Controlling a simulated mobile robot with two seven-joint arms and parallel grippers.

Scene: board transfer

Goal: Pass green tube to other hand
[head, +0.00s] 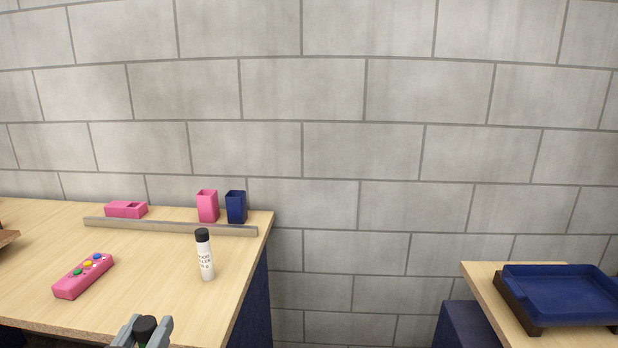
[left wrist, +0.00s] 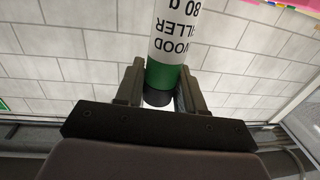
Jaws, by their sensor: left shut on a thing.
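The green tube (left wrist: 165,75) is in the left wrist view, with a green band, a black cap and a white label with black lettering. My left gripper (left wrist: 160,88) is shut on it, one finger on each side of the green band near the cap. In the head view my left gripper (head: 142,330) shows at the bottom edge, with the tube's black cap (head: 145,326) between its fingers; the rest of the tube is cut off below. My right gripper is in neither view.
A white tube with a black cap (head: 206,258) stands on the left table (head: 150,275). A pink box with coloured buttons (head: 84,276), a grey rail (head: 170,226), and pink (head: 207,206) and blue (head: 236,207) holders are there too. A blue tray (head: 560,296) sits on the right table.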

